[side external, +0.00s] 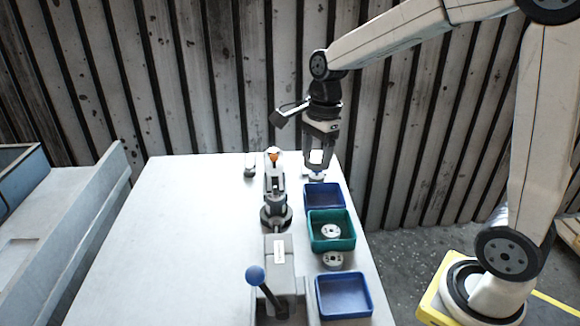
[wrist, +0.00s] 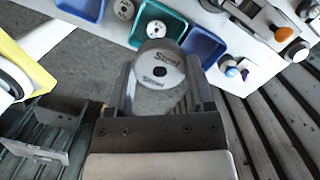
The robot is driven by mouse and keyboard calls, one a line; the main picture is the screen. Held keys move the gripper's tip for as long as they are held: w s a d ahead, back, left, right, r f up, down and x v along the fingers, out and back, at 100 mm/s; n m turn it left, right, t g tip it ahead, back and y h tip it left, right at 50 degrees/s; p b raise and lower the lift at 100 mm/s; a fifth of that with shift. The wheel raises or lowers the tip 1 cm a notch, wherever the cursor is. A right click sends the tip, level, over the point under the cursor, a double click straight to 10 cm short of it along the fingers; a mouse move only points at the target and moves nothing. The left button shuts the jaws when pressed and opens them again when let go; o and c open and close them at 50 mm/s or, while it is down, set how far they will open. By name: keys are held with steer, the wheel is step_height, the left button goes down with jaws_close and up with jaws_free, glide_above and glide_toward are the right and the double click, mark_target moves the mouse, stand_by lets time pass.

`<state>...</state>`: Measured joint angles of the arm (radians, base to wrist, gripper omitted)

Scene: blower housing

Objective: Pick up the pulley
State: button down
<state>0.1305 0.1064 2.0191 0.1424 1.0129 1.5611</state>
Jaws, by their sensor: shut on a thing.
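The pulley, a round grey-white disc with a dark centre hole and "Steel" printed on its face, sits between my fingers in the wrist view (wrist: 160,72). My gripper (wrist: 160,85) is shut on it, one finger on each side. In the side view my gripper (side external: 318,163) points down above the far right end of the table, and the pulley shows pale between the fingers (side external: 316,157). Another similar disc (side external: 331,231) lies in the green bin (side external: 318,246), and one more (side external: 333,260) lies on the table just in front of that bin.
A blue bin (side external: 310,206) stands behind the green one and another blue bin (side external: 343,312) in front. A small white and purple item (side external: 317,176) is below my gripper. A grey fixture (side external: 278,250) with a blue-knobbed lever (side external: 255,275) runs alongside. The table's left half is clear.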

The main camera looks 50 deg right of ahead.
steer(key=shift+s+r, duration=0.35)
steer(key=shift+s, duration=0.45)
stand_by(0.7)
steer(key=w+d+f, duration=0.3)
steer(key=d+f, duration=0.3)
steer(key=d, duration=0.1)
steer(key=w+d+f, duration=0.4)
steer(key=d+f, duration=0.3)
steer(key=d, duration=0.1)
steer(key=shift+w+f, duration=0.15)
steer(key=shift+a+f, duration=0.1)
steer(key=shift+f, duration=0.05)
steer(key=shift+f, duration=2.85)
